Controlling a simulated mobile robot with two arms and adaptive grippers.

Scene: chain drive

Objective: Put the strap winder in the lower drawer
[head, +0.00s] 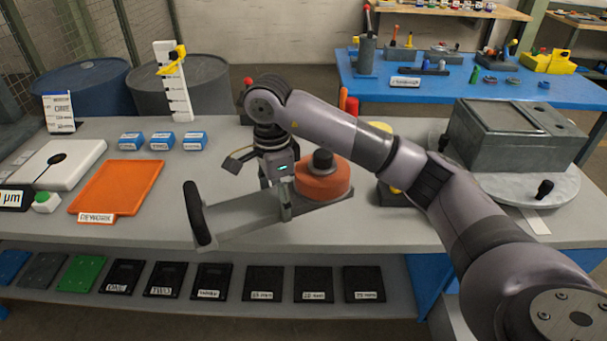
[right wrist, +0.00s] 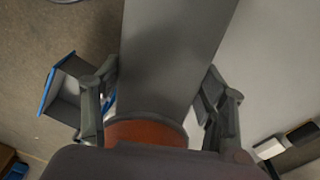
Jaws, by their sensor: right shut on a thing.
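The strap winder appears to be the tool with a long grey plate (head: 240,214), an orange-red drum (head: 323,177) with a black knob, and a black grip at its left end. My right gripper (head: 285,200) is shut on it and holds it over the front edge of the grey workbench, tilted. In the right wrist view, its plate (right wrist: 175,60) runs between my fingers (right wrist: 160,110), with the orange drum (right wrist: 147,132) below. My left gripper is out of view. No open drawer can be made out in the head view; a blue cabinet side (head: 425,275) shows under the bench.
The grey bench (head: 130,230) carries an orange tray (head: 118,187), small blue boxes (head: 163,141), and a grey block (head: 515,133) on a round plate at right. A lower shelf (head: 230,312) holds several black plates. A blue-edged grey part (right wrist: 62,85) shows in the wrist view.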

